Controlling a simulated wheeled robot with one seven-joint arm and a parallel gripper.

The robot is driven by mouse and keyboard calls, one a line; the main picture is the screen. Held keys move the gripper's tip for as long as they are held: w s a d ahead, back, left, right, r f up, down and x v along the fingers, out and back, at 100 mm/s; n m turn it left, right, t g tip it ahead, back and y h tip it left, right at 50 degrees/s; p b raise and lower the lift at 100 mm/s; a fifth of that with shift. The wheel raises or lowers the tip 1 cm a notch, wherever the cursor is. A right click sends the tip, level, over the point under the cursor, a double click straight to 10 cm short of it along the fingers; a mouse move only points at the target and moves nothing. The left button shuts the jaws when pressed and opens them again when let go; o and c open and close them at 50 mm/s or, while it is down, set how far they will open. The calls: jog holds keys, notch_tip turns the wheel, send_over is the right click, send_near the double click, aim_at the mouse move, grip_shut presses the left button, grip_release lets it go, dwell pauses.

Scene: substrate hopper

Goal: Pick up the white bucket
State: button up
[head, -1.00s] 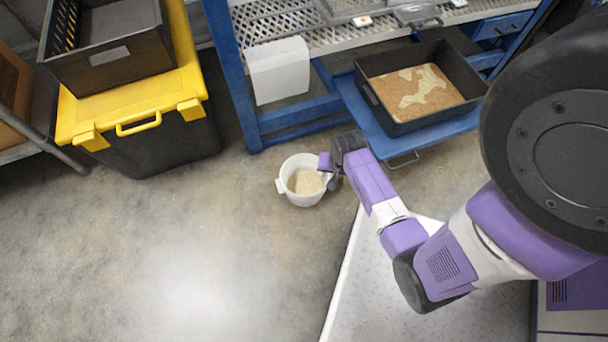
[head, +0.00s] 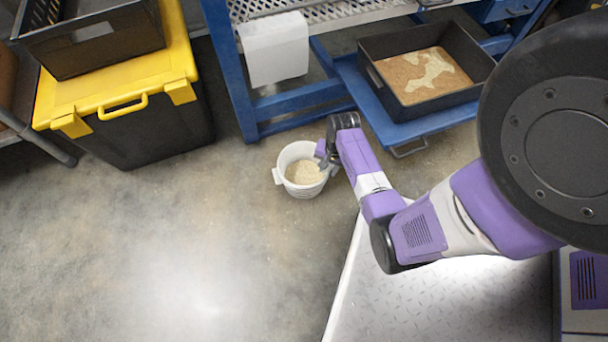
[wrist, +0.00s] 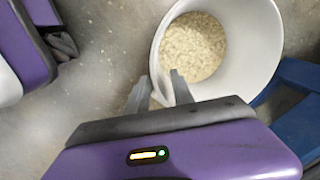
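The white bucket (head: 284,166) stands upright on the floor in the head view, with a pale grainy substrate inside and a lug on its left side. In the wrist view the bucket (wrist: 245,75) fills the upper right, its open mouth facing the camera. My gripper (head: 326,155) is at the bucket's right rim in the head view. In the wrist view my gripper (wrist: 160,85) has its two grey fingers apart, one outside the bucket's wall and one overlapping the bucket near the rim. Whether the fingers touch the wall cannot be told.
A blue rack (head: 245,100) stands behind the bucket, with a black tray (head: 376,80) of brown and pale substrate on its low shelf. A white box (head: 274,50) hangs at the rack. A black bin with a yellow lid (head: 105,98) stands left. The floor left and in front is clear.

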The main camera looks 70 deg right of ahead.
jog(key=shift+f, duration=0.75)
grip_shut()
jog(key=shift+r, duration=0.1)
dwell(0.8)
